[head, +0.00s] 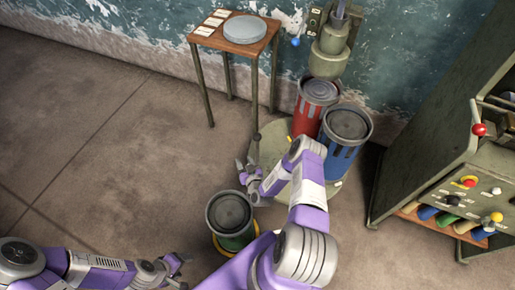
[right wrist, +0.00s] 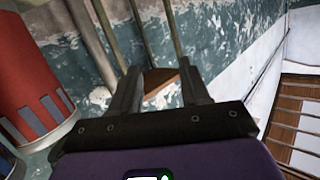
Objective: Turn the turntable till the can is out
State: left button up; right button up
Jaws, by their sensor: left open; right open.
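The turntable (head: 272,147) is a pale green disc on the floor below the wall machine, largely hidden by my right arm. A red can (head: 308,112) stands at its back under the machine's spout, with a blue can (head: 338,160) beside it at the right. A green can (head: 232,240) with a yellow band stands at the front left; its support is hidden. My right gripper (head: 248,157) is open and empty by the turntable's left edge, behind the green can. The red can (right wrist: 30,75) also shows in the right wrist view. My left gripper (head: 183,271) is open and empty, left of the green can.
The wall machine (head: 330,50) has a blue-knobbed lever (head: 295,42). A small table (head: 240,32) with a grey disc and cards stands at the back left. A green cabinet (head: 425,160) with coloured knobs stands at the right. The floor (head: 100,150) at left is clear.

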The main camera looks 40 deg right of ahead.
aim_at(257, 147)
jog(key=d+h, duration=0.1)
jog(key=d, duration=0.1)
jog(key=s+d+h, duration=0.1)
jog(key=d+h, duration=0.1)
jog(key=d, duration=0.1)
jog(key=d+m+t+h+b, duration=0.1)
jog(key=d, duration=0.1)
jog(key=shift+s+d+f, duration=0.15)
jog(key=shift+s, duration=0.25)
jog(key=b+x, duration=0.2)
jog(key=x, duration=0.4)
jog(key=shift+w+d, duration=0.2)
jog(key=shift+w, duration=0.05)
grip_shut()
